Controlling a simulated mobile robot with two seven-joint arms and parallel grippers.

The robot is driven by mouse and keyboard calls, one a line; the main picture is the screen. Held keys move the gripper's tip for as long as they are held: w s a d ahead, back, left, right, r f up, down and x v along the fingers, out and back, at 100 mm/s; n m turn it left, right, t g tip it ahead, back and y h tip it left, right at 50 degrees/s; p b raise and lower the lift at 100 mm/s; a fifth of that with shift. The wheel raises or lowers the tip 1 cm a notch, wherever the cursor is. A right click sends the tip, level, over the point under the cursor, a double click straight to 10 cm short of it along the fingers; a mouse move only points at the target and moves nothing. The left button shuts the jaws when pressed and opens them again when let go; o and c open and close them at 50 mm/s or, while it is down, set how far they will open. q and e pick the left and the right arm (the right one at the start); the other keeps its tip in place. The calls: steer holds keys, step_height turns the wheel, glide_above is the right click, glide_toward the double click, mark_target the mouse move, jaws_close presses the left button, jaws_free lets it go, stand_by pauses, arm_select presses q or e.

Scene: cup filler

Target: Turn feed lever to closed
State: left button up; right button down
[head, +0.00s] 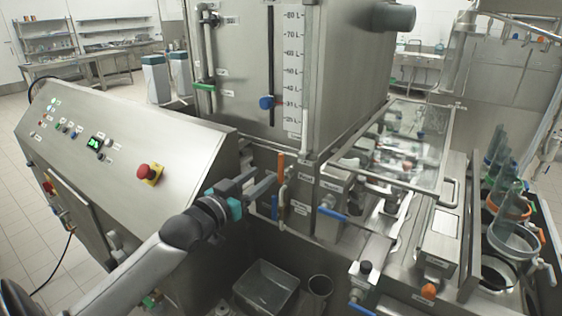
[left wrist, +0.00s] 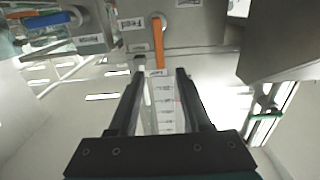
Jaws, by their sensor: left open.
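The feed lever (head: 281,166) has an orange handle standing upright on the front of the steel machine, below the tank. In the left wrist view the orange handle (left wrist: 158,42) shows beside a plate that appears to read Feed (left wrist: 131,23). My left gripper (head: 260,183) is just left of the lever in the head view, with its jaws apart and empty. In the left wrist view the gripper (left wrist: 158,78) has the handle ahead of its fingertips, in line with the gap. I cannot tell whether either finger touches it. My right gripper is not in view.
A blue lever (head: 274,207) sits close below my gripper, and another blue handle (head: 332,213) is to the right. The control panel (head: 120,140) with a red button (head: 143,170) is at left. A level gauge (head: 291,70) rises behind.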

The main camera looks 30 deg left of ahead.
mark_target(280, 163)
arm_select(q)
steer(key=shift+w, duration=4.65)
jaws_close()
